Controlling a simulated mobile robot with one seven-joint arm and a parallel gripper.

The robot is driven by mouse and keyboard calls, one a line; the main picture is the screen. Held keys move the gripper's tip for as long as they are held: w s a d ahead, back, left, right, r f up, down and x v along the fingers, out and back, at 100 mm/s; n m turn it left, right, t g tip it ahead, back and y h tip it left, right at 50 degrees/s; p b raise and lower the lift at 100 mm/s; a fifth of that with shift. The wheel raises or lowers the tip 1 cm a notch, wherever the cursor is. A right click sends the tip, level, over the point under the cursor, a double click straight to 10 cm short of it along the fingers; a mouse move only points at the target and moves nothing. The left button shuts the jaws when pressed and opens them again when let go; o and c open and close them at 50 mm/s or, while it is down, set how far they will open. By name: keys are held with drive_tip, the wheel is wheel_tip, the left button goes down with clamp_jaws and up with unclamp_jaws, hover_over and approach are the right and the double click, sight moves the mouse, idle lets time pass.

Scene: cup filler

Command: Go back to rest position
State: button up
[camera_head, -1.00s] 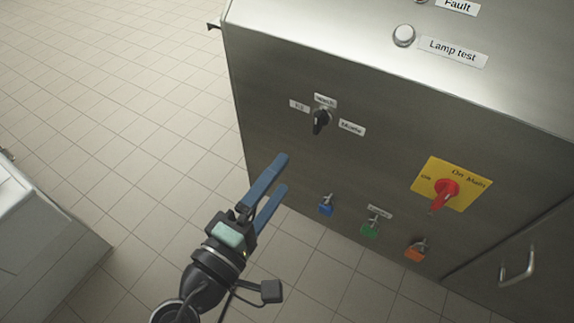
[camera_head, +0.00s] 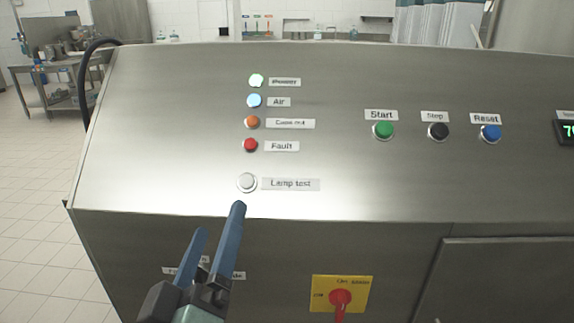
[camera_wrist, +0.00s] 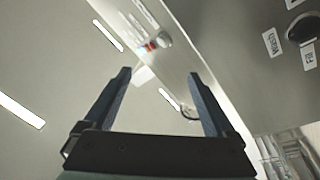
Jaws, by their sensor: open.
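My gripper (camera_head: 219,233) is at the lower left in the head view, its two blue fingers pointing up in front of the steel control cabinet (camera_head: 165,135). The fingers stand apart with nothing between them; they also show in the wrist view (camera_wrist: 158,88). In the head view the fingertips appear just below the white Lamp test button (camera_head: 247,182); I cannot tell how far from the panel they are. The fingers partly cover a labelled selector area on the cabinet front. In the wrist view a black selector knob (camera_wrist: 301,27) shows at the upper right.
The panel carries a lit Power lamp (camera_head: 256,80), a lit Air lamp (camera_head: 254,100), and Start (camera_head: 383,130), Stop (camera_head: 438,131) and Reset (camera_head: 490,133) buttons. A red main switch (camera_head: 340,299) sits low on the front. Tiled floor (camera_head: 35,215) is clear at left.

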drive_tip(key=s+d+r+m+t+y+p, duration=0.1)
drive_tip(key=s+d+r+m+t, duration=0.15)
drive_tip(key=r, duration=0.75)
drive_tip(key=s+d+r+m+t, duration=0.2)
drive_tip(key=s+d+r+m, duration=0.15)
drive_tip(key=r, duration=0.65)
drive_tip(key=s+d+r+m+t+y+p, duration=0.1)
drive_tip(key=s+d+r+m+t, duration=0.2)
drive_tip(key=r, duration=0.6)
wheel_tip(320, 180, up, 17)
drive_tip(key=w+n+p, duration=0.1)
drive_tip(key=p, duration=1.6)
drive_tip(key=shift+w, duration=0.15)
